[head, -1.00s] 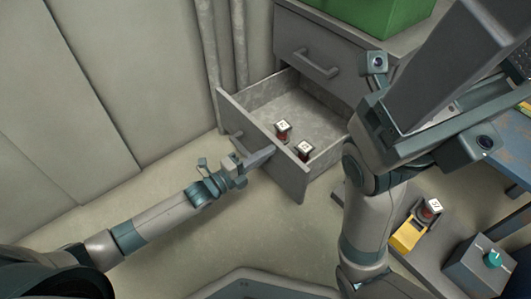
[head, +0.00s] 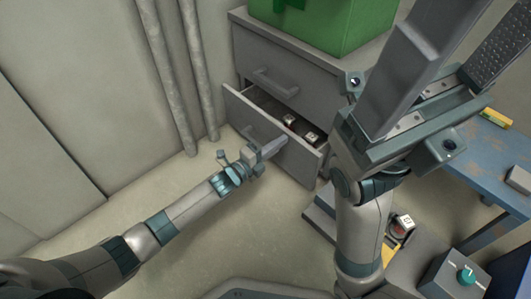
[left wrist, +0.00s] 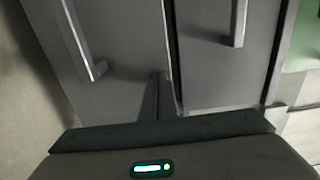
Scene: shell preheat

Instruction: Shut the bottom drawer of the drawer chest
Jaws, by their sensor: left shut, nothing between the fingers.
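The drawer chest (head: 318,66) stands at the back. Its bottom drawer (head: 299,164) is partly open, with a gap behind the top of its front panel. My left gripper (head: 283,145) is shut and empty, its tips at the outer face of that front, apparently touching it, right of the handle. In the left wrist view the bottom drawer front (left wrist: 120,55) is on the left, with the upper drawer front (left wrist: 206,60) beside it. My right gripper (head: 455,75) is raised close to the camera, its fingers apart, and hides part of the scene on the right.
Two small items with white tops (head: 312,136) lie in the drawer. A green box (head: 335,22) sits on the chest. Pipes (head: 190,70) run up the wall on the left. A blue table (head: 490,150) and a control box (head: 455,275) are at right. Floor in front is clear.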

